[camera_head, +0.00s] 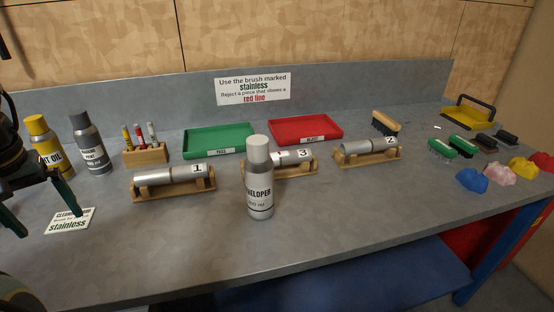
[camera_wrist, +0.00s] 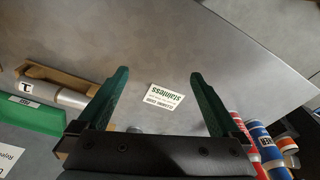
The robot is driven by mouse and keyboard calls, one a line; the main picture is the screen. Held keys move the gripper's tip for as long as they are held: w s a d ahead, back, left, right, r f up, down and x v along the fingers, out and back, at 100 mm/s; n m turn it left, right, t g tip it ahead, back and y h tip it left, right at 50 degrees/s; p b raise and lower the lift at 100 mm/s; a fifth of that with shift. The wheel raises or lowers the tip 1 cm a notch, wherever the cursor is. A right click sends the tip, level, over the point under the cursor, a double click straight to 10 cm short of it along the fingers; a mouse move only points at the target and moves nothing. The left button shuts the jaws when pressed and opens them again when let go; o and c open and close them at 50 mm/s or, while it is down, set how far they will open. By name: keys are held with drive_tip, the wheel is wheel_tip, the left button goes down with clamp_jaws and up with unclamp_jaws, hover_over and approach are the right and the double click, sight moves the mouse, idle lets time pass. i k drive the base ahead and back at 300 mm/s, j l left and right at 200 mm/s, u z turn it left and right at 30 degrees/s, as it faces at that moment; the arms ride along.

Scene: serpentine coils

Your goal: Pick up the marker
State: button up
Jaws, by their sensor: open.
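Several markers stand upright in a small wooden block (camera_head: 145,155) towards the back left of the bench. My gripper (camera_head: 54,218) is at the left edge in the head view, left of and nearer than the block. Its green fingers are spread and empty. In the wrist view my gripper (camera_wrist: 158,74) is open over the bench, with a printed card (camera_wrist: 164,96) between the fingers. I cannot make out the markers in the wrist view.
A yellow can (camera_head: 47,148) and a grey can (camera_head: 88,143) stand left of the block. A green tray (camera_head: 219,152) is to its right. A numbered tube on a cradle (camera_head: 174,195) and a developer can (camera_head: 259,180) are nearer. The front-left bench is mostly clear.

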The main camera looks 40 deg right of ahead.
sight(137, 130)
drive_tip(key=u, duration=1.35)
drive_tip(key=k+l+u, duration=0.15)
drive_tip(key=k, duration=0.35)
drive_tip(key=k+l+u, duration=0.15)
drive_tip(key=k+l, duration=0.15)
drive_tip(key=k, duration=0.2)
